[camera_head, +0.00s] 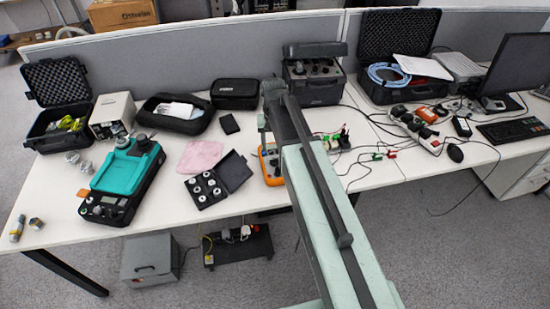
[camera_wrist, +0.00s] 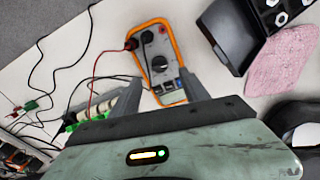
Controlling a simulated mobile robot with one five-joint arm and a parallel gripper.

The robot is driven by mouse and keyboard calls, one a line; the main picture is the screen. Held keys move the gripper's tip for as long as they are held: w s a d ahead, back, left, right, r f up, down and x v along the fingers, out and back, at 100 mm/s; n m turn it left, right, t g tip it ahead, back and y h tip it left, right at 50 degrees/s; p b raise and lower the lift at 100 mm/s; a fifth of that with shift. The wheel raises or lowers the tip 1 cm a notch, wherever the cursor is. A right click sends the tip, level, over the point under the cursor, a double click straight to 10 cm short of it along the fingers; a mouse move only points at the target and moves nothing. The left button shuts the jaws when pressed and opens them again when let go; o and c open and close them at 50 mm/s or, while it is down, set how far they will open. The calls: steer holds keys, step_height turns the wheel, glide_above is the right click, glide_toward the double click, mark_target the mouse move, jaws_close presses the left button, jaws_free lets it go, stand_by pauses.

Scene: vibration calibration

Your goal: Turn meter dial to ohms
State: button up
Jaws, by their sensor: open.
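The meter (camera_wrist: 153,50) has an orange rim and a grey face and lies on the white table in the wrist view. A large dark dial (camera_wrist: 159,64) sits mid-face; its pointer setting is too small to read. A smaller dark knob (camera_wrist: 147,37) is above it, and a red lead plugs in at the left edge. My gripper (camera_wrist: 161,88) is open, its fingers apart on either side of the meter's near end in the picture, with nothing between them held. In the head view the meter (camera_head: 269,166) shows only partly, beside my arm, which hides the rest.
An open black case of metal weights (camera_head: 206,189) and a pink cloth (camera_head: 201,157) lie left of the meter. Red, black and green leads with clips (camera_head: 377,155) spread to its right. A teal device (camera_head: 127,166) stands further left. Bare table (camera_head: 250,205) shows in front.

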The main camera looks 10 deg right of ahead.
mark_target(274, 160)
step_height(274, 160, down, 8)
steer(key=b, duration=0.8)
steer(key=shift+r, duration=0.1)
jaws_close()
